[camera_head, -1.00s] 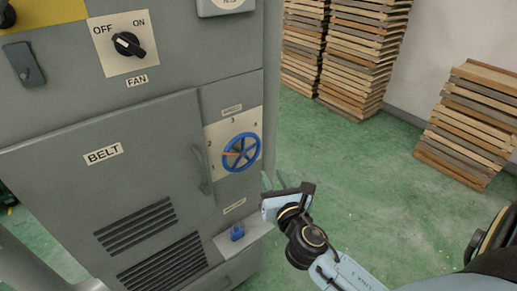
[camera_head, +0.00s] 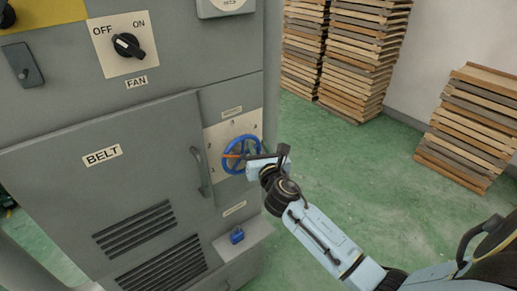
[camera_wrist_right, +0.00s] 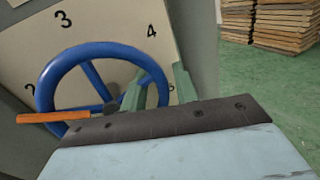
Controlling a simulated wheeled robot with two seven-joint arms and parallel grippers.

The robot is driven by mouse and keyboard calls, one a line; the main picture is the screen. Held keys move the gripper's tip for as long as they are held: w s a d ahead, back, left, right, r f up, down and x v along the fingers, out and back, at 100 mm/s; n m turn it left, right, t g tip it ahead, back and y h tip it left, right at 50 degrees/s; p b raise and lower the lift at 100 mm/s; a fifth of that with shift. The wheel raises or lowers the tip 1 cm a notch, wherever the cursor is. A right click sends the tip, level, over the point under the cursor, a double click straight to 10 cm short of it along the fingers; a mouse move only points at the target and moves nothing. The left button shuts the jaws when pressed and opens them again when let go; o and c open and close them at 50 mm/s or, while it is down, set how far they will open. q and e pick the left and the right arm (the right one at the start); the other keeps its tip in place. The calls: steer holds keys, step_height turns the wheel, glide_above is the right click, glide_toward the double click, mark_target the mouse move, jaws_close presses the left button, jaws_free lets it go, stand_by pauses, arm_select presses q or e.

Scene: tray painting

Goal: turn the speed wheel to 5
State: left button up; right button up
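The blue speed wheel (camera_head: 228,163) is mounted on a pale dial plate on the cabinet front. In the right wrist view the wheel (camera_wrist_right: 62,68) fills the left half, and its orange pointer (camera_wrist_right: 40,117) points left, just below the number 2. The numbers 3 and 4 read clearly; the mark at the lower right is partly hidden. My right gripper (camera_wrist_right: 158,88) is open at the wheel's right rim, one green finger inside the rim and one outside; I cannot tell whether they touch it. In the head view this gripper (camera_head: 268,160) covers the wheel's right side. My left gripper is not in view.
A vertical door handle (camera_head: 200,172) stands just left of the dial. A blue knob (camera_head: 237,235) sits on a ledge below it. The FAN switch (camera_head: 127,46) is higher up. Stacked wooden trays (camera_head: 470,125) stand at the right, with clear green floor between.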

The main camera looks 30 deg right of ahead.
steer(key=shift+c, duration=0.4)
jaws_close()
